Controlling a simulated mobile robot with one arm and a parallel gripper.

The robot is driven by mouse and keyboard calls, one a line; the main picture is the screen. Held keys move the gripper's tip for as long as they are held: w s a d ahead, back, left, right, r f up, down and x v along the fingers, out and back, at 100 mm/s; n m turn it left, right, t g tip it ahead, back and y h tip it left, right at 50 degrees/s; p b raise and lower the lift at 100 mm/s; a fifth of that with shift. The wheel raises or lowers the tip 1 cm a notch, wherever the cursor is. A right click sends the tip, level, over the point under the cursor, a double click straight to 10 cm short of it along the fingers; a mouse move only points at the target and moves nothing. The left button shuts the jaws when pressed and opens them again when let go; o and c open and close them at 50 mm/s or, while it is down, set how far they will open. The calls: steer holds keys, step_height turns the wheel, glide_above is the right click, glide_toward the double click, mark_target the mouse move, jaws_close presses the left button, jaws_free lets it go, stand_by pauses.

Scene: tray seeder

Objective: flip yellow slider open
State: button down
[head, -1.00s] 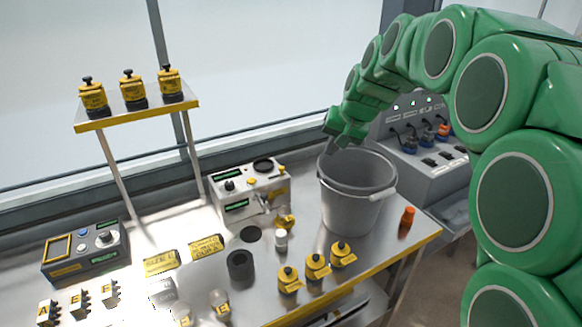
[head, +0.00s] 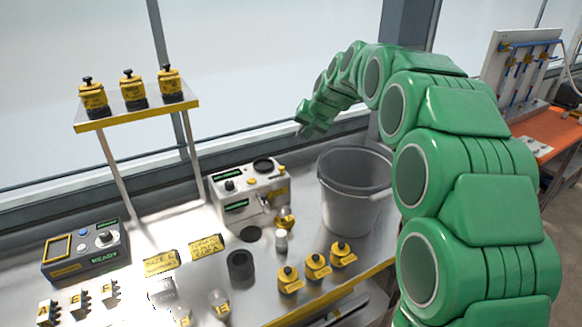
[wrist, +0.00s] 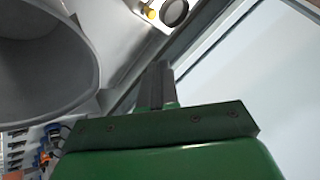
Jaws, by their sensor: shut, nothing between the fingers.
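The white tray-seeder machine (head: 230,190) stands at the middle of the bench, with a dark round opening on top. A small yellow part (head: 281,170) sits at its upper right edge, and a yellow piece (head: 285,218) is low beside its front; I cannot tell for certain which is the slider, or whether it is open. In the wrist view a yellow knob (wrist: 150,12) shows next to the dark round opening. My gripper (head: 301,124) is shut and empty, in the air above and to the right of the machine. Its narrow fingers show in the wrist view (wrist: 156,82).
A grey bucket (head: 350,205) stands right of the machine, below my arm. Several yellow-capped bottles (head: 316,265) stand at the front edge, near a black cup (head: 240,265). A raised shelf (head: 140,112) holds three yellow-and-black items. A control box (head: 85,250) reads READY.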

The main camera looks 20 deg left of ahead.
glide_toward(280, 169)
steer(key=d+r, duration=0.2)
steer(key=d, duration=0.2)
steer(key=shift+a+f, duration=0.1)
steer(key=x, duration=1)
stand_by(0.4)
steer(key=shift+s+a, duration=1.4)
steer(key=shift+a, duration=0.05)
steer(key=shift+s, duration=0.1)
